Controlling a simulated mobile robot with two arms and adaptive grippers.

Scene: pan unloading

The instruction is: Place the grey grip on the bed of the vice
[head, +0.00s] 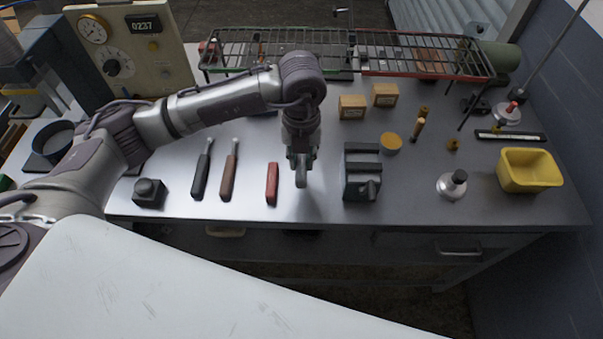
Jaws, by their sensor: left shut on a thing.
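My left gripper (301,160) points down above the bench, between a red grip and the vice. It is shut on the grey grip (301,178), which hangs below the fingers, its upper part hidden by them. The dark vice (362,172) stands just to the right, apart from the grip, with its handle towards the front. The bed between its jaws looks empty. My right gripper is not in view.
A red grip (272,184), a brown-handled tool (229,175) and a black-handled tool (202,174) lie left of the gripper. Two wooden blocks (352,107) and a wire rack (300,47) are behind. A yellow bin (528,170) and an oil can (452,186) stand at right.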

